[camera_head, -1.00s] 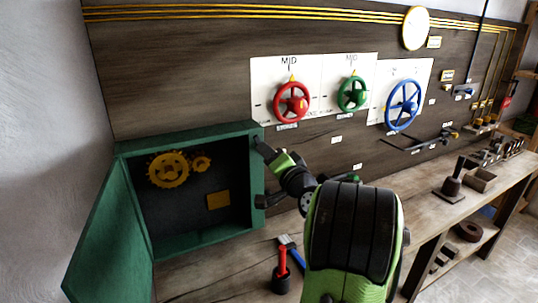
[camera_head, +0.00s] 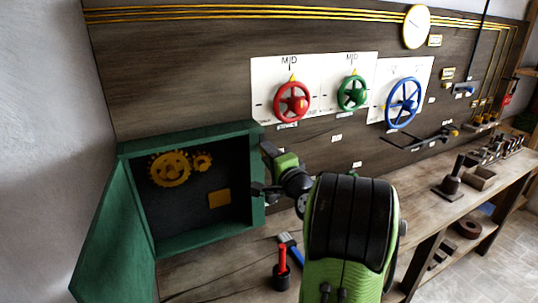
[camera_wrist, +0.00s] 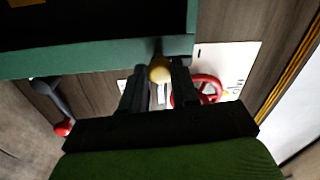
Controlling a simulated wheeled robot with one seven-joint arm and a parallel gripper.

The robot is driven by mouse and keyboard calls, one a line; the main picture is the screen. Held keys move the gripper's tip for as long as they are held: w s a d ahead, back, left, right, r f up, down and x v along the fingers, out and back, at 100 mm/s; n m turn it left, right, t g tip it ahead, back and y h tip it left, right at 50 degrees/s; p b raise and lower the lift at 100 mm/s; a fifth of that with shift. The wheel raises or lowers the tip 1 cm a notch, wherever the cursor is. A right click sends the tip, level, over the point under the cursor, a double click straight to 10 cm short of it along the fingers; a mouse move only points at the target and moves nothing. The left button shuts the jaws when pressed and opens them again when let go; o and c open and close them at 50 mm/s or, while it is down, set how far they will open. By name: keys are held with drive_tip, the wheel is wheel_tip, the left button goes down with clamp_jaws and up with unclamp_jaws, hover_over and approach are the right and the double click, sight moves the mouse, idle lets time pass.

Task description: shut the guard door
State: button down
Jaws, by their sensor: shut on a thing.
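The guard door (camera_head: 112,232) is a green panel standing open on the left side of a green box (camera_head: 190,138). The box's dark inside shows yellow gears (camera_head: 170,169) and a yellow plate (camera_head: 219,198). My gripper (camera_head: 264,170) is at the box's right edge, away from the door. In the wrist view, my gripper (camera_wrist: 158,82) has its two dark fingers closed around a round brass-coloured knob (camera_wrist: 160,70) beside the green frame (camera_wrist: 95,55). The knob's mounting is hidden, and the door does not clearly show in the wrist view.
Red (camera_head: 292,102), green (camera_head: 352,94) and blue (camera_head: 402,103) handwheels are on the wall panel. The space in front of the box opening is clear.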

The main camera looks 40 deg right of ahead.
drive_tip(key=c, duration=0.8)
unclamp_jaws()
drive_tip(key=shift+c, duration=0.2)
drive_tip(key=b+v, duration=0.6)
drive_tip(key=v, duration=1)
drive_tip(key=shift+b, duration=0.3)
drive_tip(key=shift+w, duration=0.1)
